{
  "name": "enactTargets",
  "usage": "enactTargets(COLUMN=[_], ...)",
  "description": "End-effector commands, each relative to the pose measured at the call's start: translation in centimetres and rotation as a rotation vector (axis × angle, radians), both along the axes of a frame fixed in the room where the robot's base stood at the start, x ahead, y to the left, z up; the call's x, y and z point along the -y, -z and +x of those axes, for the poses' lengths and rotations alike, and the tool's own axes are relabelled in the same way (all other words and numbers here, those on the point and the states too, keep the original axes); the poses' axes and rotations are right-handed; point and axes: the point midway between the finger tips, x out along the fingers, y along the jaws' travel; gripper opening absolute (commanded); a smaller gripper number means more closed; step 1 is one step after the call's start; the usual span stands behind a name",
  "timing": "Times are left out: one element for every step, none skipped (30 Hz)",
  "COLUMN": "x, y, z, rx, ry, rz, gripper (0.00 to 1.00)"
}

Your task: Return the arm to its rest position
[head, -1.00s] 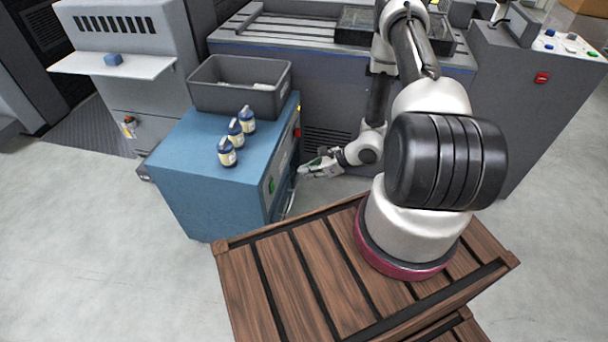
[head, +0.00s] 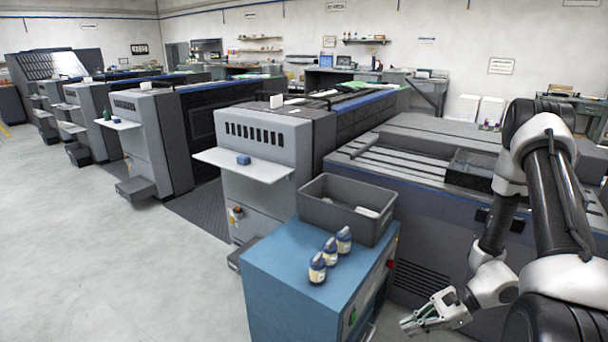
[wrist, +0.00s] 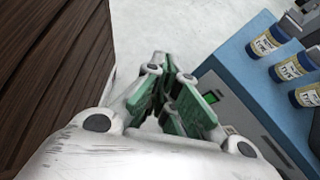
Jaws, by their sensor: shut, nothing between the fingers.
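My arm (head: 555,200) comes in from the right in the head view, bent downward. My gripper (head: 424,320) hangs low beside the right side of the blue cabinet (head: 290,262), apart from it. In the wrist view my gripper (wrist: 168,92) points away from the camera, its green-padded fingers shut with nothing between them. The blue cabinet (wrist: 238,62) is just to the right of the fingers there.
Several blue-and-white bottles (head: 330,252) and a grey bin (head: 348,212) stand on the cabinet. A grey machine (head: 440,215) is behind my arm. Wooden slats (wrist: 50,75) fill the wrist view's left. Open floor (head: 90,250) lies left of the cabinet.

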Motion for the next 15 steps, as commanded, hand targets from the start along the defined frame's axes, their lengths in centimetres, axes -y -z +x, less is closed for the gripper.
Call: enactTargets(x=[0.5, 0.9, 1.4, 1.8, 2.2, 2.7, 3.2, 3.7, 4.3, 4.7, 5.2, 5.7, 6.2, 6.6, 7.1], y=[-2.2, -3.4, -5.1, -6.3, -7.6, -9.4, -10.7, -11.9, -13.6, -14.8, -16.0, -17.5, -18.6, -19.7, -21.2], z=[-0.3, -0.8, -1.2, -1.6, -2.0, -2.5, -2.8, -3.2, -3.7, -4.0, -4.3, -4.7, -5.0, -5.3, -5.7], rx=[0.036, 0.054, 0.080, 0.100, 0.122, 0.151, 0.174, 0.196, 0.225, 0.249, 0.271, 0.301, 0.322, 0.344, 0.373], ry=[-0.073, -0.122, -0.188, -0.240, -0.291, -0.362, -0.414, -0.466, -0.533, -0.580, -0.628, -0.689, -0.734, -0.777, -0.832], rz=[-0.015, -0.024, -0.040, -0.053, -0.068, -0.091, -0.110, -0.131, -0.159, -0.182, -0.206, -0.239, -0.263, -0.290, -0.327], gripper=[0.00, 0.00, 0.00, 0.00, 0.00, 0.00, 0.00, 0.00, 0.00, 0.00, 0.00, 0.00, 0.00, 0.00, 0.00])
